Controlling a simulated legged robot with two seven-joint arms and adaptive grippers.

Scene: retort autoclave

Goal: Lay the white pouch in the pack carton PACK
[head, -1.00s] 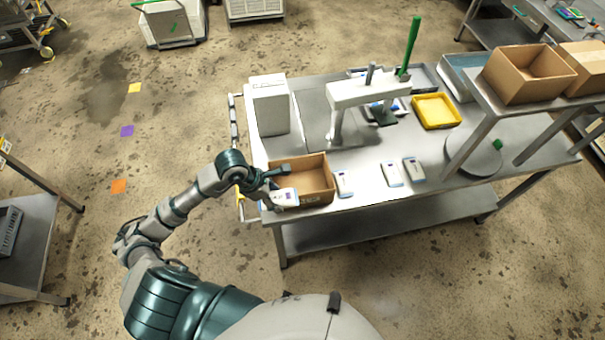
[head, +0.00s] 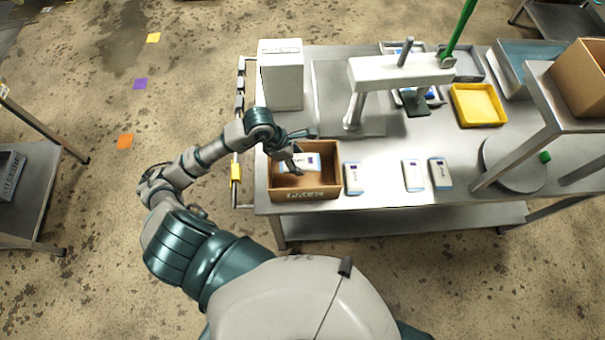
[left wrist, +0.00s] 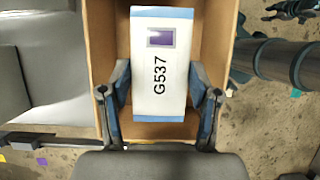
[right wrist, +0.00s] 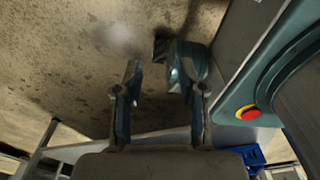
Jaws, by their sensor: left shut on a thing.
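The pack carton PACK (head: 305,194) is an open brown box at the table's front left corner, with its name on the front. My left gripper (head: 296,155) is shut on a white pouch (head: 313,162) over the carton's opening. In the left wrist view, my left gripper (left wrist: 160,95) has one finger on each side of the pouch (left wrist: 160,60), which has blue ends, a purple square and "G537". The carton (left wrist: 103,45) shows behind it. I cannot tell whether the pouch touches its floor. My right gripper (right wrist: 155,75) is open and empty over the floor.
Several similar pouches (head: 353,178) lie on the table right of the carton. A white box (head: 281,75) and a white press-like stand (head: 400,72) are behind. A yellow tray (head: 478,104) sits farther right. A red button (right wrist: 248,112) shows beside my right gripper.

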